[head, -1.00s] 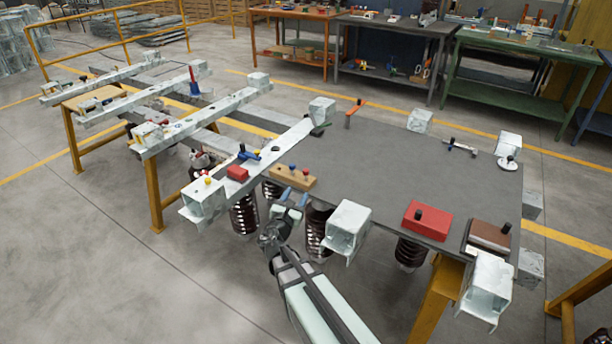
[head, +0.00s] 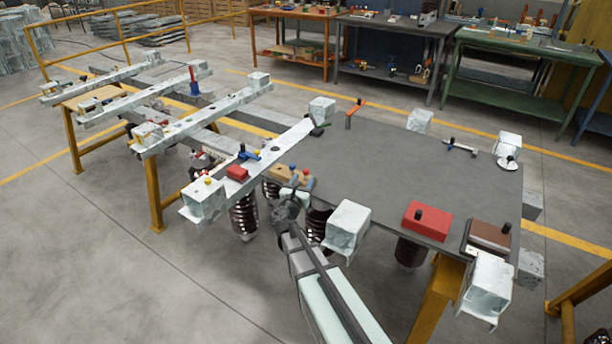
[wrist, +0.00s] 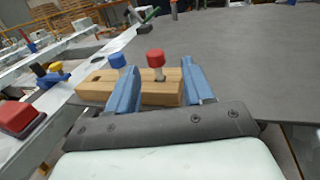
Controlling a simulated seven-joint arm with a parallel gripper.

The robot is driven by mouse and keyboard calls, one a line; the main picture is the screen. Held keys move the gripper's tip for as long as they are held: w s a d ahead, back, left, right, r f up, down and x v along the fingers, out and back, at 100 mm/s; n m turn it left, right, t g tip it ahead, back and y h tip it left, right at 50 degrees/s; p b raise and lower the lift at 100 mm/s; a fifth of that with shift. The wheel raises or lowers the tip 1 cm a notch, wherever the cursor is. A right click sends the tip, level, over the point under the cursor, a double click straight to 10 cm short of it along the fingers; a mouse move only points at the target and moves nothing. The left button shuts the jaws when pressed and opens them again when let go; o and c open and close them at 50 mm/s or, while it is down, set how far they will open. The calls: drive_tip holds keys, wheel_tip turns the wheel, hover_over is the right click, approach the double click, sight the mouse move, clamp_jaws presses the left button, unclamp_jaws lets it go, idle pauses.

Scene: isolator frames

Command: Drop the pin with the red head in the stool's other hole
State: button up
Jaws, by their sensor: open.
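The wooden block (wrist: 150,92), the likely stool, lies at the near left edge of the dark grey tabletop; it also shows in the head view (head: 283,173). The pin with the red head (wrist: 156,60) stands upright in it, with a short pale shank below the head. A blue-headed pin (wrist: 117,62) stands to its left, partly behind my left finger. My gripper (wrist: 162,80) is open, its blue fingers on either side of the red-headed pin with gaps. The block's right end is hidden behind my right finger.
A larger red block (head: 427,221) sits on the right of the tabletop. The tabletop's middle (head: 390,170) is clear.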

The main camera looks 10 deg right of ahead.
sight(305, 175)
drive_tip(key=shift+a+x, duration=0.2)
drive_tip(key=shift+x, duration=2.45)
drive_tip(key=shift+f, duration=0.1)
clamp_jaws()
